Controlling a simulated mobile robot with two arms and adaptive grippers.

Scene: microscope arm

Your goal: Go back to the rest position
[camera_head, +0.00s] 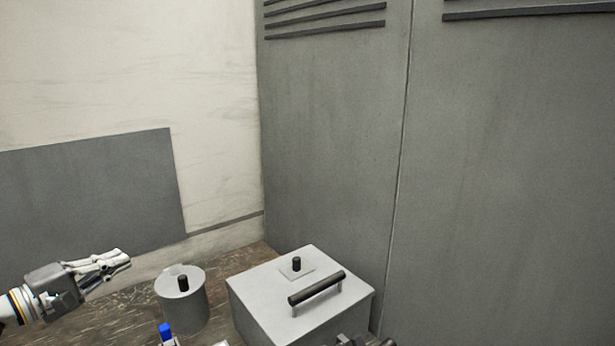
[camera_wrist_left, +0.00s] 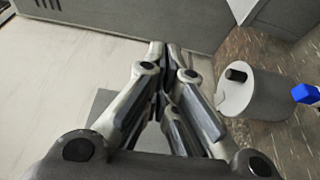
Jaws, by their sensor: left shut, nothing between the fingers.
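My left gripper (camera_head: 125,258) comes in from the left in the head view, above the brown surface and left of the grey cylinder. Its fingers are closed together with nothing between them. In the left wrist view the gripper's fingertips (camera_wrist_left: 166,45) meet at the upper middle, also empty. It is apart from the cylinder. My right gripper cannot be made out in either view.
A grey cylinder (camera_head: 181,305) with a black knob stands beside a grey box (camera_head: 260,306) with a black handle and knob. A blue-topped item (camera_head: 166,331) is at the bottom edge. Tall grey cabinets (camera_head: 335,150) stand behind. Dark parts at the bottom edge are unclear.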

